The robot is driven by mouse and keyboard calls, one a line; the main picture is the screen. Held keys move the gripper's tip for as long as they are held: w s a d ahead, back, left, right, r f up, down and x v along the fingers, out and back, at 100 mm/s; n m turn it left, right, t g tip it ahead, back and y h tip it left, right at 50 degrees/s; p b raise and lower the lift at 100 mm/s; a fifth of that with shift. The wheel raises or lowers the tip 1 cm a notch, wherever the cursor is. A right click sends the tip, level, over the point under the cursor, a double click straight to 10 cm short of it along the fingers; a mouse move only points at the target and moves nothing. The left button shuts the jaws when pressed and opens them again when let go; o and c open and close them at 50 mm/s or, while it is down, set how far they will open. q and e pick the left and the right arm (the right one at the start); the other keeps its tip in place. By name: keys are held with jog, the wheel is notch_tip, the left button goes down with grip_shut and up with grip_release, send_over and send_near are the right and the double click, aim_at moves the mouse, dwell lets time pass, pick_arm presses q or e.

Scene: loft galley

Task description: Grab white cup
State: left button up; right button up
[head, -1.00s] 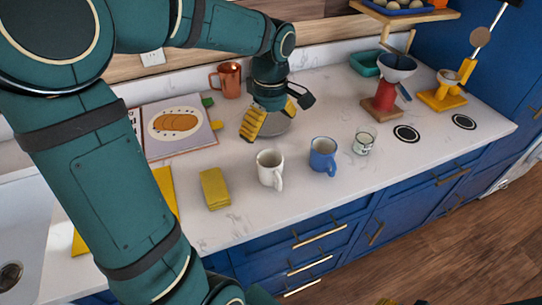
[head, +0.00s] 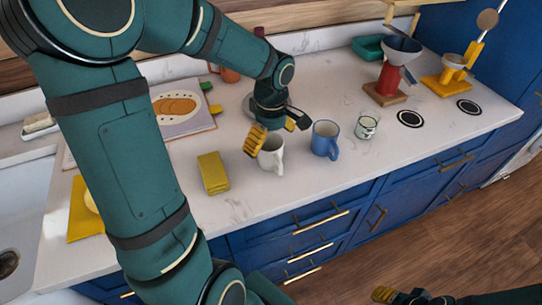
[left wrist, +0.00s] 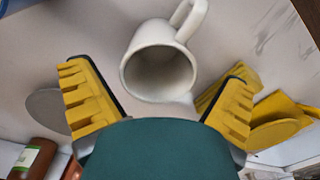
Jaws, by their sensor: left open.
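The white cup (head: 272,158) stands upright on the counter, its handle turned towards the front edge. My left gripper (head: 277,130) is just behind and above it, open and empty, with a yellow finger overlapping the cup's rim in the head view. In the left wrist view the cup (left wrist: 160,72) shows its open mouth between the two spread yellow fingers, apart from both. My right gripper (head: 400,297) shows only partly at the bottom edge of the head view; its jaws cannot be made out.
A blue mug (head: 325,140) stands close to the right of the cup, with a clear glass (head: 367,126) beyond. A yellow sponge-like block (head: 212,173) lies to the left. An open book (head: 185,112) and copper mug (head: 229,75) are behind. The counter in front is clear.

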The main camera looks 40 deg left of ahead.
aim_at(270, 149)
pick_arm(q)
jog(key=shift+f+b, duration=0.3)
jog(key=shift+f, duration=1.3)
jog(key=shift+d, duration=0.1)
jog(key=shift+c, duration=0.3)
jog(key=c, duration=1.1)
jog(key=shift+c, duration=0.2)
